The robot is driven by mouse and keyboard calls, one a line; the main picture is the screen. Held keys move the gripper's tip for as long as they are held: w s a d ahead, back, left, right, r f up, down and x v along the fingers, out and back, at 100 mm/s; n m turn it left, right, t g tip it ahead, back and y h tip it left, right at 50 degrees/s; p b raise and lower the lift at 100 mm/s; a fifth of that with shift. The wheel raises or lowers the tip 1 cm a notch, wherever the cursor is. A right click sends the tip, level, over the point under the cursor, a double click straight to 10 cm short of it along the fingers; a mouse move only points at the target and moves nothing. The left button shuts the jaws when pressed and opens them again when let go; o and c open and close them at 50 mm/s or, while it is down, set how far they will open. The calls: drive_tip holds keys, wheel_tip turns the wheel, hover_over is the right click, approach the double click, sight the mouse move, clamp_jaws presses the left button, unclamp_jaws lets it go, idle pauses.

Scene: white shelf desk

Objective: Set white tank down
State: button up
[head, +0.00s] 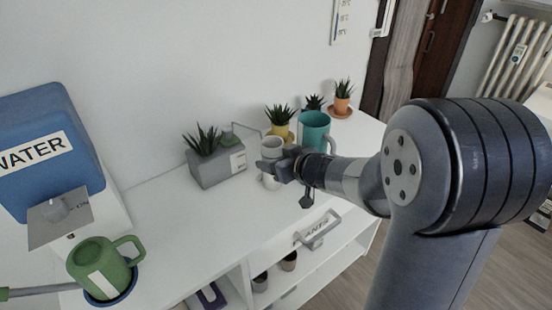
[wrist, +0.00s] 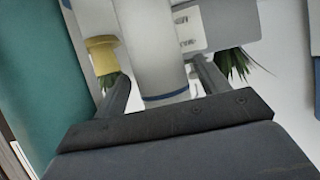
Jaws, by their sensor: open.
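The white tank (head: 272,146) is a pale upright cylinder near the back of the white desk (head: 185,235). In the head view my gripper (head: 268,168) is across its front and hides its middle. Its base appears to be at the desk top. In the wrist view the white tank (wrist: 160,50) shows a blue band near one end and lies between my two fingers (wrist: 163,80). The fingers are apart, one on each side of it; whether either one touches it I cannot tell.
A grey planter (head: 217,168) is left of the tank. A teal mug (head: 314,130) and a yellow pot (head: 279,132) stand close on the right and behind. A blue water dispenser (head: 45,140) and green mug (head: 100,265) are at left. The desk's front middle is clear.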

drive_tip(key=p+v, duration=0.3)
drive_tip(key=v, duration=0.8)
drive_tip(key=shift+s+d+r+p, duration=0.2)
drive_tip(key=shift+p, duration=0.2)
drive_tip(key=b+x, duration=0.1)
drive_tip(key=x, duration=0.3)
drive_tip(key=b+x, duration=0.2)
drive_tip(key=x, duration=0.2)
drive_tip(key=b+x, duration=0.1)
drive_tip(key=x, duration=0.3)
drive_tip(key=shift+a+f+b, duration=0.15)
drive_tip(key=shift+f+b, duration=0.2)
drive_tip(key=shift+f, duration=0.1)
drive_tip(key=shift+r+p, duration=0.5)
drive_tip(key=shift+r, duration=0.75)
drive_tip(key=shift+f, duration=0.15)
